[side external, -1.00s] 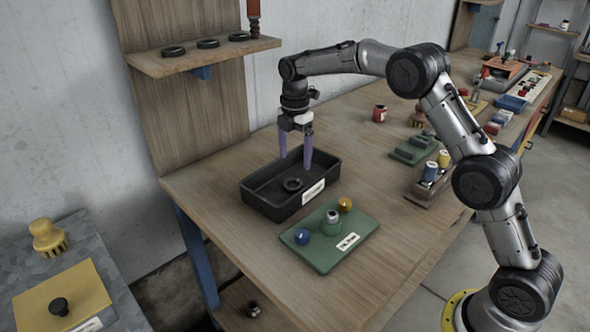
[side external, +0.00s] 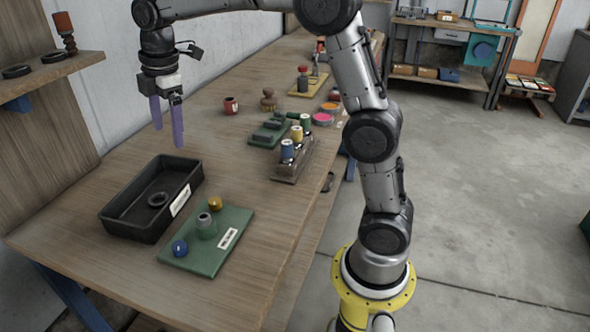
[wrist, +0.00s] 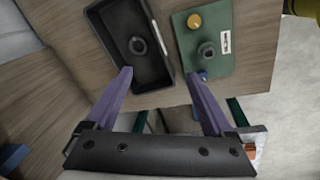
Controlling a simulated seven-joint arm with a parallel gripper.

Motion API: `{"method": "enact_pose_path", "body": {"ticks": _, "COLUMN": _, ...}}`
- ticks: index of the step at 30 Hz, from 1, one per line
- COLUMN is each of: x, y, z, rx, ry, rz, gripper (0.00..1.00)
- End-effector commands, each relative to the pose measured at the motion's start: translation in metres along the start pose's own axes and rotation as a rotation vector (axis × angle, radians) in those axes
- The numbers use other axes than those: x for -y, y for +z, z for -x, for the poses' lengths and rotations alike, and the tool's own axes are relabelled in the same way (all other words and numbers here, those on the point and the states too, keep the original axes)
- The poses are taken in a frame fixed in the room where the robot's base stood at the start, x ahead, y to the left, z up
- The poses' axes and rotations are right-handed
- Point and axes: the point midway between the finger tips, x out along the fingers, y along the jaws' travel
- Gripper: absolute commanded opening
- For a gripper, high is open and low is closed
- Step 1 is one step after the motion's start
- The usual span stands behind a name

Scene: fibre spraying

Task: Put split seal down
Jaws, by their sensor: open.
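A small black ring, the split seal (side external: 158,205), lies flat on the floor of the black tray (side external: 118,222), apart from the tray walls. The wrist view also shows the seal (wrist: 137,53) in the tray (wrist: 98,22). My gripper (side external: 168,138) hangs above the tray with its two purple fingers pointing down. In the wrist view the fingers (wrist: 160,73) are spread wide with nothing between them. The seal is clear of both fingers.
A shelf (side external: 60,70) with black rings is at left.

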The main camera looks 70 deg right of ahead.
Motion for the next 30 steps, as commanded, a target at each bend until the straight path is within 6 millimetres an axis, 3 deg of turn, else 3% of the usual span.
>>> {"method": "enact_pose_path", "body": {"ticks": 3, "x": 0.046, "y": 0.014, "z": 0.028, "rx": -0.028, "ry": 0.055, "rz": -0.188, "gripper": 0.87}}
{"method": "enact_pose_path", "body": {"ticks": 9, "x": 0.123, "y": 0.04, "z": 0.048, "rx": -0.096, "ry": 0.128, "rz": -0.51, "gripper": 0.87}}
{"method": "enact_pose_path", "body": {"ticks": 13, "x": 0.174, "y": 0.058, "z": 0.047, "rx": -0.155, "ry": 0.165, "rz": -0.718, "gripper": 0.87}}
{"method": "enact_pose_path", "body": {"ticks": 18, "x": 0.231, "y": 0.078, "z": 0.031, "rx": -0.237, "ry": 0.194, "rz": -0.962, "gripper": 0.87}}
{"method": "enact_pose_path", "body": {"ticks": 24, "x": 0.266, "y": 0.092, "z": 0.011, "rx": -0.299, "ry": 0.202, "rz": -1.133, "gripper": 0.87}}
{"method": "enact_pose_path", "body": {"ticks": 30, "x": 0.273, "y": 0.094, "z": 0.006, "rx": -0.311, "ry": 0.201, "rz": -1.172, "gripper": 0.87}}
